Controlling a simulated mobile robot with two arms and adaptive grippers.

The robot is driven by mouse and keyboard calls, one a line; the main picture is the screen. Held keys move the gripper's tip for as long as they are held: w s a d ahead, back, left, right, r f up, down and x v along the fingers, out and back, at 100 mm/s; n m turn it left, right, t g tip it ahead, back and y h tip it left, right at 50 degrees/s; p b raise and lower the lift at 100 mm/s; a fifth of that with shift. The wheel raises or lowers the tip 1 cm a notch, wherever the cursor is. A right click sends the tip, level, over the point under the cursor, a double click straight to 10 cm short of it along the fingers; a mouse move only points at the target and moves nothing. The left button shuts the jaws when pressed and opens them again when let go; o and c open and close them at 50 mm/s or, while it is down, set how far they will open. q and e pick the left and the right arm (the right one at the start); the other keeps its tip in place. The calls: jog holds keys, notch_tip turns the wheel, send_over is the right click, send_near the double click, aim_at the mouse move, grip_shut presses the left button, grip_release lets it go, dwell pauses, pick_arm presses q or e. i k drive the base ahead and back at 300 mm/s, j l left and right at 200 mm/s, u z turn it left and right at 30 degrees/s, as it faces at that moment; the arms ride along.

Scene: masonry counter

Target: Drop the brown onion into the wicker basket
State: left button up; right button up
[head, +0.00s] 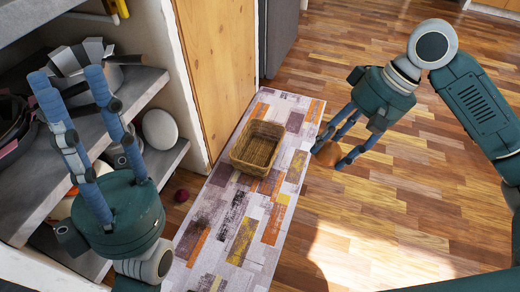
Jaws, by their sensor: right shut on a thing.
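The wicker basket (250,167) stands upright on the patterned rug in the middle of the head view, and its visible inside looks empty. My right gripper (328,158) points downward to the right of the basket, apart from it. It is shut on the brown onion (328,153), which is partly hidden by the fingers and blends with the floor colour. My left gripper (67,80) points upward at the left, in front of the shelves, with its fingers spread apart and nothing between them.
The rug (245,235) lies on a wooden floor (400,195), with open floor on the right. Grey shelves (130,95) with pans and dishes stand close to my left arm. A small dark red round thing (181,195) lies beside the rug. A wooden door (220,60) is behind.

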aim_at(262, 154)
jog(key=u, duration=0.7)
jog(key=i+l+u, duration=0.15)
jog(key=l+u, duration=0.15)
jog(key=i+l+u, duration=0.1)
jog(key=l+u, duration=0.2)
jog(key=l, duration=0.25)
jog(key=i+l+u, duration=0.1)
jog(key=l, duration=0.5)
jog(key=i+l, duration=0.1)
jog(key=l, duration=0.5)
jog(key=i+l+u, duration=0.15)
jog(key=l, duration=0.45)
jog(key=k+j, duration=0.05)
